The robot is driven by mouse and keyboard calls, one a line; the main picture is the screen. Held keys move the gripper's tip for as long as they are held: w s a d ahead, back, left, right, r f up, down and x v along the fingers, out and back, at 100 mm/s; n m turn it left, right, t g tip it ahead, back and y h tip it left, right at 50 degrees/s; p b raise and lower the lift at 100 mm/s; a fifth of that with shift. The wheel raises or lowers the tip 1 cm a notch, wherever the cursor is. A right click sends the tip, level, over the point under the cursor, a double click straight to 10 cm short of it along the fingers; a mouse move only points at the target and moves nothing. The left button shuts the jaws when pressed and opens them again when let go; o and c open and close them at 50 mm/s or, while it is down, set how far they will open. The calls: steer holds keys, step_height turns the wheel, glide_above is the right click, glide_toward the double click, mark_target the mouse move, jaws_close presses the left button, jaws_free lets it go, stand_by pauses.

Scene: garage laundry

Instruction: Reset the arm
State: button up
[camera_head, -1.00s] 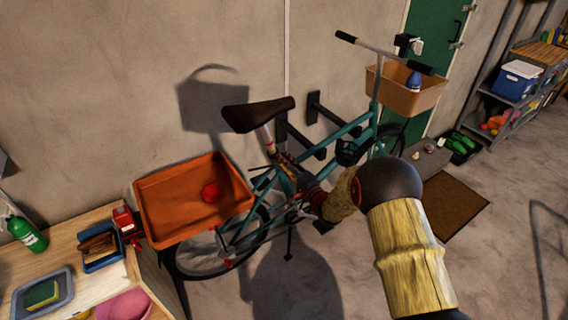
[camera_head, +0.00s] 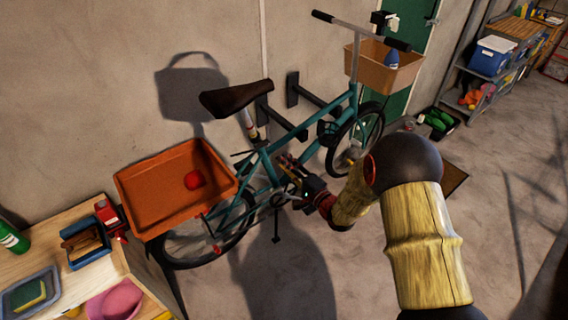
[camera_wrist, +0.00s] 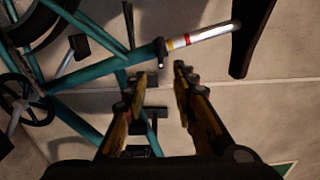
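My gripper (camera_wrist: 160,80) is open and empty in the wrist view, its two fingers apart with the teal bicycle frame and the wall behind them. In the head view my gripper (camera_head: 288,168) is in front of the middle of the bicycle (camera_head: 262,160), near the frame below the saddle (camera_head: 236,97). I cannot tell whether it touches the bicycle. My arm reaches in from the lower right, bent at a dark round joint.
A tan basket (camera_head: 352,68) with a blue bottle (camera_head: 392,60) is at the handlebar. A workbench (camera_head: 60,262) stands at lower left; shelves (camera_head: 480,75) at upper right.

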stand_by(0.3)
steer(key=s+d+f+n+g+h, duration=0.1)
steer(key=d+f+n+g+h, duration=0.15)
steer(key=f, duration=0.45)
steer(key=s+d+f+n+g+h, duration=0.2)
steer(key=d+f+h, duration=0.15)
steer(key=f, duration=0.25)
steer(key=s+d+n+g+h, duration=0.3)
steer(key=s+d, duration=0.3)
steer(key=d, duration=0.1)
steer(key=s+d+r+n+g+h, duration=0.1)
steer(key=s+d+r+n+g, duration=0.15)
steer(key=s+r, duration=0.7)
steer(key=s+d+r+n+g+h, duration=0.1)
steer(key=s+r+g, duration=0.2)
steer(key=s+r, duration=0.65)
steer(key=s+a+r+t+y, duration=0.1)
steer(key=s+a+r+t, duration=0.1)
steer(key=s+r, duration=1)
steer(key=shift+s+r+t, duration=0.15)
steer(key=shift+r+t, duration=0.15)
steer(key=shift+t, duration=0.5)
